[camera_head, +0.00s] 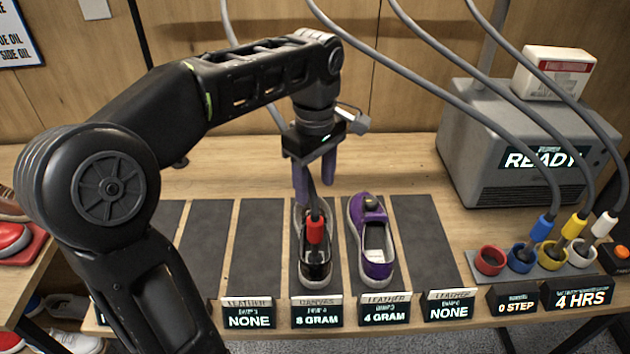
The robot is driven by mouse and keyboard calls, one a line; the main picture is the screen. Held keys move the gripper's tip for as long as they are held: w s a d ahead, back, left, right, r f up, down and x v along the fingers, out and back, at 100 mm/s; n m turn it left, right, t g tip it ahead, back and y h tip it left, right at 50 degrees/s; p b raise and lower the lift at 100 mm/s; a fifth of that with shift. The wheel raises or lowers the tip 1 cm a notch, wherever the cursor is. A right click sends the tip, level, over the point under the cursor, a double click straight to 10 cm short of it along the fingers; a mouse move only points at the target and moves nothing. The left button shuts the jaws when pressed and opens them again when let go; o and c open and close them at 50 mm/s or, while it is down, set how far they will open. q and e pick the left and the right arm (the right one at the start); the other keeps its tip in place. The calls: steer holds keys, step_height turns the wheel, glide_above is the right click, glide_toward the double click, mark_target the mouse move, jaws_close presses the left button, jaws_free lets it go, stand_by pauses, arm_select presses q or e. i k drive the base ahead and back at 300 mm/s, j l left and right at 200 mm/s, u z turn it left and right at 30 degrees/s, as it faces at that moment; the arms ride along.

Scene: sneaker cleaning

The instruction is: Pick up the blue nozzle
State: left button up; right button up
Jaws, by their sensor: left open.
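The blue nozzle (545,224) stands at the right, at the end of a grey hose, with its tip at the blue cup (520,259) of the holder. My left gripper (314,185) is open above the black shoe (316,272), far to the left of the blue nozzle. A red nozzle (316,230) is just below the fingers, over the black shoe. I cannot tell whether it rests on the shoe. A purple shoe (372,245) stands just right of the black one. My right gripper is not in view.
The yellow nozzle (575,226) and white nozzle (603,226) stand right of the blue one. The red cup (490,261) is empty. A grey machine (515,150) reading READY stands behind. Grey hoses hang across the upper right. Dark mats beside the shoes are bare.

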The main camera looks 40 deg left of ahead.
mark_target(545, 223)
steer(key=i+l+z, duration=0.3)
steer(key=l, duration=0.3)
steer(key=i+l+z, duration=0.3)
steer(key=i+l, duration=0.25)
steer(key=i, duration=0.05)
